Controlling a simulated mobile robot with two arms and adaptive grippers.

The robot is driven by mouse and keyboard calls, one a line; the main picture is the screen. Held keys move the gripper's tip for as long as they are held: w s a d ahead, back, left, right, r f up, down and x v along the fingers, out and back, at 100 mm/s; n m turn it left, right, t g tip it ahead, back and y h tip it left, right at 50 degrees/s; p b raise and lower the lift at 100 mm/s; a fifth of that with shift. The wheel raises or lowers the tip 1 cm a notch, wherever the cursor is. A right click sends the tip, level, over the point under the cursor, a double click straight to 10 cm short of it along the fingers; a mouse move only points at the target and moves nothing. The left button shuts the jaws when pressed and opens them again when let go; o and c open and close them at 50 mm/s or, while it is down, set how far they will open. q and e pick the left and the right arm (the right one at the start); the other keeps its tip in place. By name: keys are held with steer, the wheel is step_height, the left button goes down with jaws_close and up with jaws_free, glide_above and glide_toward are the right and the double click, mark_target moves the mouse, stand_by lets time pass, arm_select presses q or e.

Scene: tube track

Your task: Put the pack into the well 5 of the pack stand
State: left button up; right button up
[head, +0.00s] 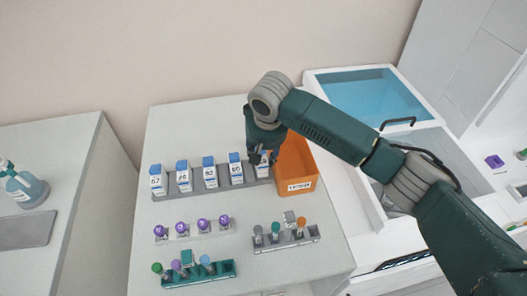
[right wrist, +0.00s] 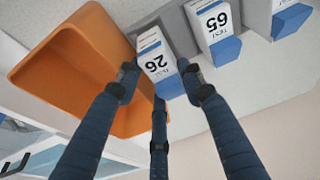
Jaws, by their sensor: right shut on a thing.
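The grey pack stand (head: 210,185) lies near the middle of the table, with several white, blue-topped packs standing upright in a row in it. The held pack (head: 264,159) is at the stand's right end and mostly covered by my right gripper (head: 256,154) in the head view. In the right wrist view, the fingers of my right gripper (right wrist: 158,76) are closed around the upper, blue part of this pack (right wrist: 153,57). Its lower end is at the end of the stand (right wrist: 176,22); I cannot tell whether it is fully seated. My left gripper is out of view.
An orange bin (head: 296,165) stands close to the right of the held pack. In front are a rack of purple-capped tubes (head: 194,230), a grey tube rack (head: 286,242) and a green tube rack (head: 198,276). A neighbouring pack (right wrist: 216,28) stands beside the held one.

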steer(key=shift+f, duration=0.25)
steer(key=shift+f, duration=0.45)
steer(key=shift+f, duration=0.1)
stand_by(0.7)
steer(key=o, duration=1.4)
steer(key=shift+a+f, duration=0.1)
steer(key=v, duration=1.1)
steer(key=shift+w, duration=0.1)
steer(key=shift+r, duration=0.65)
